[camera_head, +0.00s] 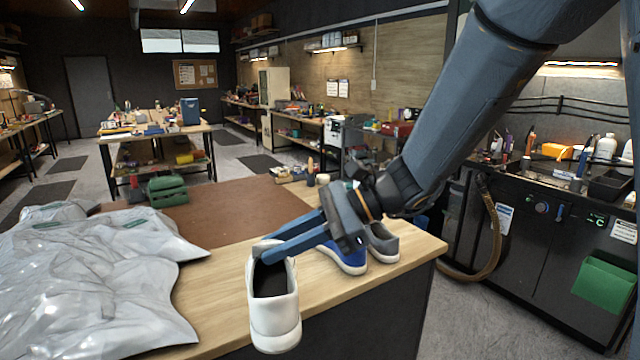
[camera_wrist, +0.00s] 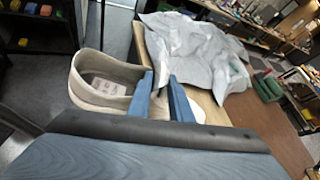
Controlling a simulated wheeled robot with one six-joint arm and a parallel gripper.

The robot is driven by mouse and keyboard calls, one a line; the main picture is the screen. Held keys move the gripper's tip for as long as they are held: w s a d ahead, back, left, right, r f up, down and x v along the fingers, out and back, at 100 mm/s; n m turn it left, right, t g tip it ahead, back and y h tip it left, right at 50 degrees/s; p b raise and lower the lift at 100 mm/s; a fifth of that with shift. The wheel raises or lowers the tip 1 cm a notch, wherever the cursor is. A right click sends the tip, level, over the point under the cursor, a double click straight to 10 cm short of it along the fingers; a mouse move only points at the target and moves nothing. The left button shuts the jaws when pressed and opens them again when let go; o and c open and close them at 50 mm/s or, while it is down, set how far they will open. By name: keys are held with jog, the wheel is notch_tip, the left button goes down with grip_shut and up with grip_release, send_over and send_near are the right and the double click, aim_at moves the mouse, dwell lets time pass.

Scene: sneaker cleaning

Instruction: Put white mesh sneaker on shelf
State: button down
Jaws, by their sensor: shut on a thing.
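The white sneaker (camera_head: 273,308) hangs at the front edge of the wooden bench, with its dark opening facing up. My gripper (camera_head: 262,254) is shut on the sneaker's upper edge. In the wrist view the sneaker (camera_wrist: 93,90) is at the left of my gripper (camera_wrist: 165,82), with one finger at its opening and a white part of it showing beyond the fingers. Whether its sole touches the bench cannot be told. I cannot make out a shelf for the shoe with certainty.
A blue sneaker (camera_head: 343,257) and a grey sneaker (camera_head: 382,243) stand on the bench behind my gripper. Crumpled silvery plastic (camera_head: 90,285) covers the bench's left. A brown mat (camera_head: 215,215) and a green box (camera_head: 167,190) lie farther back. A black cabinet (camera_head: 530,235) stands right.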

jog(key=shift+s, duration=0.35)
jog(key=shift+s+r, duration=0.1)
jog(key=shift+s, duration=0.2)
jog(key=shift+w+d+f, duration=0.15)
jog(key=shift+w+f, duration=0.05)
jog(key=shift+f, duration=0.1)
jog(key=w+d+f+m+t+h, duration=0.1)
jog(key=w+d+f+m+t, duration=0.2)
jog(key=d+f, duration=0.65)
jog(key=w+d+f+m+t, duration=0.2)
jog(key=w+d+f, duration=0.2)
jog(key=d+f, duration=0.55)
jog(key=w+d+f+m+t+h, duration=0.1)
jog(key=w+d+f+m+t, duration=0.2)
jog(key=d+f, duration=0.6)
jog(key=w+a+f+m+t+h+b, duration=0.1)
jog(key=w+f+m+t+h+b, duration=0.2)
jog(key=f+b, duration=0.7)
jog(key=shift+w+a+f+m+t+h, duration=0.2)
jog(key=shift+a+f+m+t+h, duration=0.25)
jog(key=shift+f+m+h, duration=0.55)
jog(key=shift+f+y, duration=0.3)
jog(key=shift+d, duration=0.1)
